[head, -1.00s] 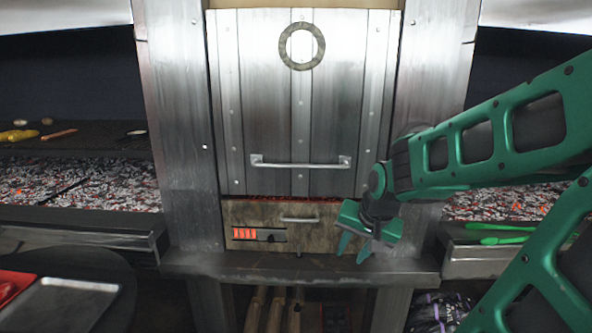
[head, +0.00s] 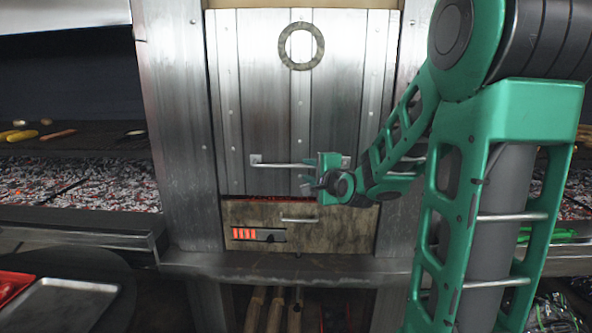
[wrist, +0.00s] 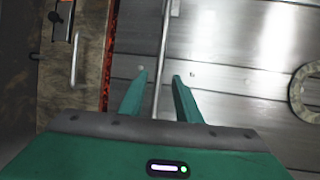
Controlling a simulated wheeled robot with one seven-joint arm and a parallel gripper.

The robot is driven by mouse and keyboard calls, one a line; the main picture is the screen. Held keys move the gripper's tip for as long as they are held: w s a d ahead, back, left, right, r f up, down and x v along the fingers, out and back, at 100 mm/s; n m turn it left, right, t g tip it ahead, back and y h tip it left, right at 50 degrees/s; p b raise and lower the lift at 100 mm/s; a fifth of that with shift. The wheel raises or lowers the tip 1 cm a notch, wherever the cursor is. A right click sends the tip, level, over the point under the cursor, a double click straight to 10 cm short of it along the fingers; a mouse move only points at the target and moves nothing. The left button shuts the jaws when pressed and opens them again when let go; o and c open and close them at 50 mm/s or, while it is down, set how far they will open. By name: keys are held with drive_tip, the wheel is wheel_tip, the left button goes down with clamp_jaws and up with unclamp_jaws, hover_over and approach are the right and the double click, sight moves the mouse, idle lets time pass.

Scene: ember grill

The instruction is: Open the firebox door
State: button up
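The firebox door (head: 270,110) is a large riveted metal panel with a ring-shaped emblem near its top, and it is closed. Its long horizontal bar handle (head: 275,165) runs across the lower part. My gripper (head: 309,175) is at the right half of this handle, hiding part of it. In the wrist view the two green fingers of my gripper (wrist: 160,78) are open, and the bar handle (wrist: 164,40) passes between them. Neither finger clearly touches the bar.
Below the door is a brown drawer panel (head: 345,230) with a small handle (head: 299,219) and an orange-lit slot (head: 258,235). A metal ledge (head: 300,266) juts out beneath. Glowing coal beds (head: 80,185) lie on both sides. A metal tray (head: 70,305) is at lower left.

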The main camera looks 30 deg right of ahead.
sight(300, 167)
drive_tip(key=x, duration=0.8)
drive_tip(key=shift+w+d+f, duration=0.1)
drive_tip(key=shift+w+f, duration=0.05)
drive_tip(key=shift+w, duration=0.25)
